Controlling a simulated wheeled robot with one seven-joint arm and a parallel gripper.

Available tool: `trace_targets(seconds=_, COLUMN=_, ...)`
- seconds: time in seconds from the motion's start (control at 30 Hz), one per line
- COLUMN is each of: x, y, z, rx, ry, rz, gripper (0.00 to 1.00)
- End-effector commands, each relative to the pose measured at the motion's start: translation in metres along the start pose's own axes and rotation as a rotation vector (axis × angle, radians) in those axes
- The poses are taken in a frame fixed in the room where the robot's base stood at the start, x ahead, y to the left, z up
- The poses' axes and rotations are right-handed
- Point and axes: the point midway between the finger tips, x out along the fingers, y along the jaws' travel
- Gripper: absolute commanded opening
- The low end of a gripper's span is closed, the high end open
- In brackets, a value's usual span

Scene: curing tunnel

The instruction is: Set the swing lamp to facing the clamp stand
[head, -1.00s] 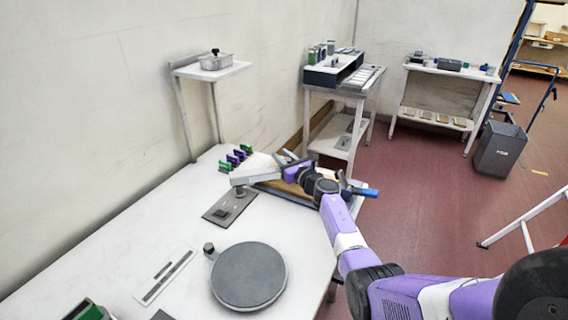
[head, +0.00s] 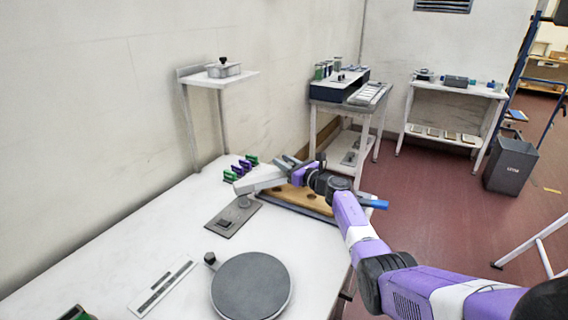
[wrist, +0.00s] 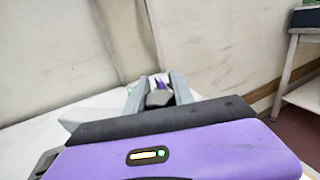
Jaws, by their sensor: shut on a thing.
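The swing lamp has a dark grey base plate (head: 222,222) on the white bench and a pale grey arm (head: 260,181) on a short post. My gripper (head: 290,168) is shut on the outer end of this arm. In the wrist view, my gripper's fingers (wrist: 155,95) stand on both sides of a dark grey piece (wrist: 158,98), likely part of the lamp. Green and purple clamps (head: 239,168) stand in a row behind the lamp, near the wall, and are probably the clamp stand. Which way the lamp faces is hard to tell.
A wooden board with holes (head: 305,199) lies under my gripper at the bench's right edge. A round grey turntable (head: 252,287) is in front. A wall shelf (head: 220,80) holds a lidded metal box. Open floor lies right of the bench.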

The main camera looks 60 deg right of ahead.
Motion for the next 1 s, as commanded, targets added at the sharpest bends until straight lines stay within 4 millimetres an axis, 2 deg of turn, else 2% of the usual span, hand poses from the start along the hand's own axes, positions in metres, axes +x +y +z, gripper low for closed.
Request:
trace_targets(seconds=0.03, x=0.0, y=-0.001, z=0.0, rx=0.001, ry=0.001, rz=-0.002, gripper=0.33)
trace_targets(seconds=0.13, x=0.0, y=-0.001, z=0.0, rx=0.001, ry=0.0, rz=-0.002, gripper=0.51)
trace_targets(seconds=0.43, x=-0.001, y=0.0, z=0.0, rx=0.0, ry=0.0, rz=-0.001, gripper=0.51)
trace_targets(seconds=0.57, x=-0.008, y=-0.001, z=-0.001, rx=0.0, ry=0.001, rz=-0.002, gripper=0.51)
trace_targets(seconds=1.0, x=-0.067, y=-0.001, z=-0.001, rx=0.0, ry=0.0, rz=-0.003, gripper=0.51)
